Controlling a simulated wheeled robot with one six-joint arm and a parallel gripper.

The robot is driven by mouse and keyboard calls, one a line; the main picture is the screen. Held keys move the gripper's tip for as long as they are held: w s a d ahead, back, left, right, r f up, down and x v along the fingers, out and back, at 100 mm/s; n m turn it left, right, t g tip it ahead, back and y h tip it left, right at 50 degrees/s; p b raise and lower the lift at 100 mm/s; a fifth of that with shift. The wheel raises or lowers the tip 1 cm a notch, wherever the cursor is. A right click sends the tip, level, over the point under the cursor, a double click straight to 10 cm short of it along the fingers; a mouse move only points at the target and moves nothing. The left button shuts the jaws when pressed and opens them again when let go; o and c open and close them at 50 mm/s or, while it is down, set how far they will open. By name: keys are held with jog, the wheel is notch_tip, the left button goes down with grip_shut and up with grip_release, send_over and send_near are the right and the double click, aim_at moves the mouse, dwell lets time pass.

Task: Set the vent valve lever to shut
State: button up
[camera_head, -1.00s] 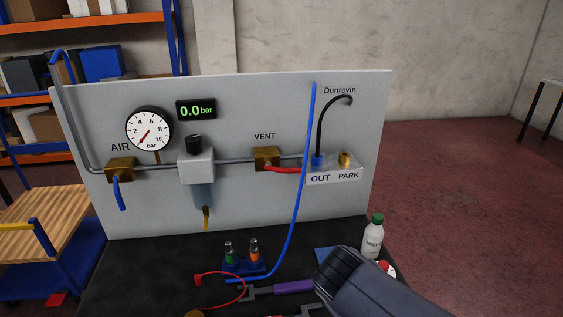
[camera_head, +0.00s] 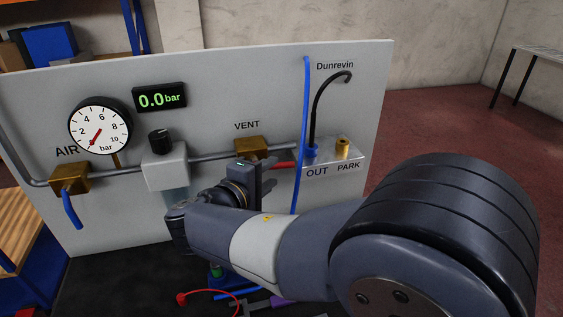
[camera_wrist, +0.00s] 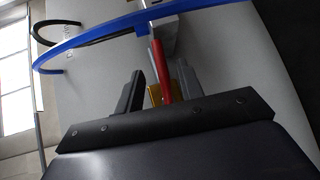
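The vent valve (camera_head: 251,147) is a brass block on the grey pipe, under the VENT label. Its red lever (camera_head: 285,165) points right, roughly along the pipe, and its left part is hidden by my gripper (camera_head: 262,176). My gripper is just below and in front of the valve. In the wrist view, my gripper (camera_wrist: 160,76) has its two dark fingers apart. The red lever (camera_wrist: 160,68) shows in the gap between them, with brass behind it; I cannot tell whether either finger touches it.
A blue hose (camera_head: 303,110) hangs just right of the lever and crosses the wrist view (camera_wrist: 100,42). The OUT and PARK block (camera_head: 345,160) is right of it. The regulator (camera_head: 164,165) and AIR valve (camera_head: 70,178) are left. The display (camera_head: 160,97) reads 0.0 bar.

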aim_at(280, 167)
jog(key=x, duration=0.6)
jog(key=shift+p, duration=0.4)
grip_shut()
